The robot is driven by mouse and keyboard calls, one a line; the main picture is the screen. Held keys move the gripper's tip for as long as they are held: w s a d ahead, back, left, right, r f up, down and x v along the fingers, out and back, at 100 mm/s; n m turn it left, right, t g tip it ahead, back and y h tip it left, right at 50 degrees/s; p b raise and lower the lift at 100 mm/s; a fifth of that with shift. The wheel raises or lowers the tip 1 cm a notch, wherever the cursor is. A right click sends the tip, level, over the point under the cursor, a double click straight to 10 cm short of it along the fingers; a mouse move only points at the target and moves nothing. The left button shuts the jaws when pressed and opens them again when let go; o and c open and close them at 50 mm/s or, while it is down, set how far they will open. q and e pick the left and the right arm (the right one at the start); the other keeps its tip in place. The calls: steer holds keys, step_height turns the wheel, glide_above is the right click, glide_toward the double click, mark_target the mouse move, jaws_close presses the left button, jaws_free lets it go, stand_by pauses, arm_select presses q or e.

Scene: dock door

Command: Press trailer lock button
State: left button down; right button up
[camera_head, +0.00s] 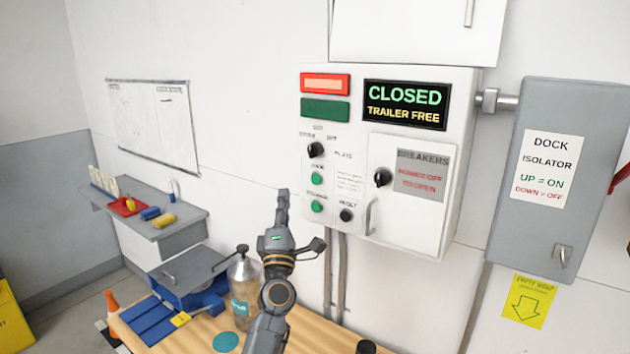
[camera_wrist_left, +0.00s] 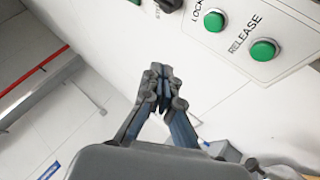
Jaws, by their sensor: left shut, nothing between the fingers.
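The white control box (camera_head: 455,130) on the wall carries two green buttons at its lower left. The upper one is the lock button (camera_head: 316,179), and the release button (camera_head: 316,206) is below it. In the left wrist view the lock button (camera_wrist_left: 214,20) and release button (camera_wrist_left: 263,49) show at the upper right, with readable labels. My left gripper (camera_head: 283,193) points up, shut and empty, left of the buttons in the head view. Its fingertips (camera_wrist_left: 160,72) appear apart from both buttons. The display (camera_head: 405,105) reads CLOSED, TRAILER FREE. My right gripper is not in view.
Black knobs (camera_head: 316,149) and a breaker door (camera_head: 410,195) with a handle share the box. A grey dock isolator (camera_head: 535,180) is at right. Below, a wooden bench (camera_head: 180,335) holds a spray bottle (camera_head: 243,285) and a blue toolbox (camera_head: 190,285).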

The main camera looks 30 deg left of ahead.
mark_target(316, 180)
arm_select(q)
steer(key=shift+w, duration=0.1)
steer(key=w+b, duration=0.2)
steer(key=w, duration=0.1)
steer(key=w+b, duration=0.1)
steer(key=w, duration=0.1)
steer(key=w+b, duration=0.2)
steer(key=w, duration=0.1)
steer(key=shift+w+d+b, duration=0.3)
steer(key=shift+w+d, duration=0.05)
stand_by(0.4)
stand_by(0.8)
steer(key=shift+w+b, duration=0.3)
steer(key=shift+w, duration=0.1)
